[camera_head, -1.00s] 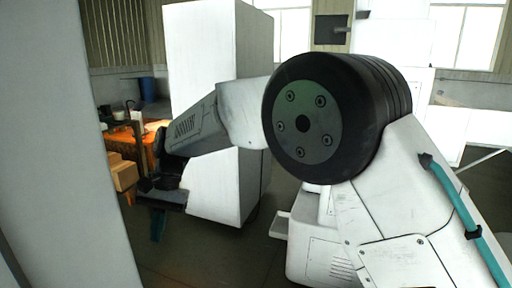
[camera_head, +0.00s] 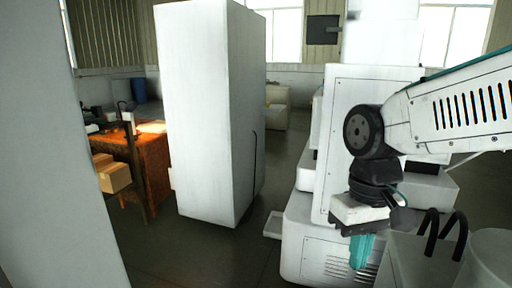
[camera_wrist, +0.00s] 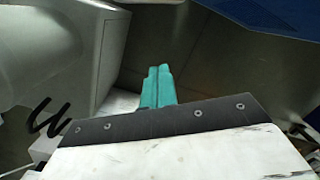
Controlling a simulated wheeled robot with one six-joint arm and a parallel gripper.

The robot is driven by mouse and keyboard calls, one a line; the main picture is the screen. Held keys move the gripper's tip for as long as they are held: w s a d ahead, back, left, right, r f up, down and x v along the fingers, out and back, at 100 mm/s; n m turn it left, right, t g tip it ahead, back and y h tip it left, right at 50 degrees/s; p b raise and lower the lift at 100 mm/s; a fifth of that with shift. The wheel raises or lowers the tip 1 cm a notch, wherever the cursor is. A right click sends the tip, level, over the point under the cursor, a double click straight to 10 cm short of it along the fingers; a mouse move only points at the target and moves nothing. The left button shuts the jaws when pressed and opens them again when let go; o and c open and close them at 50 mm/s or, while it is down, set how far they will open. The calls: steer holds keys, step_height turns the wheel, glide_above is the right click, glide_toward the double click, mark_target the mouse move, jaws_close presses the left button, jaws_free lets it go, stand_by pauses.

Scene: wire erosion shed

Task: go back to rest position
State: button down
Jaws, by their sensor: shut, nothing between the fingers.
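My gripper (camera_head: 360,252) hangs at the right of the head view, below my folded arm, with its teal fingers pointing down. In the wrist view my gripper (camera_wrist: 159,70) shows its two teal fingers side by side and touching, with nothing between them. It is shut and empty, over the dark floor and in front of the white machine body.
A tall white cabinet (camera_head: 205,120) stands in the middle. Left of it are an orange-covered table (camera_head: 155,165) and cardboard boxes (camera_head: 112,174). A pale wall edge (camera_head: 45,170) fills the left. Dark floor (camera_head: 200,258) is open in front of the cabinet.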

steer(key=s+d+m+t, duration=0.2)
steer(key=s+d, duration=0.7)
steer(key=shift+d+r+m+t, duration=0.2)
steer(key=shift+r+m+t, duration=0.05)
steer(key=shift+m+t, duration=0.15)
steer(key=shift+s, duration=0.2)
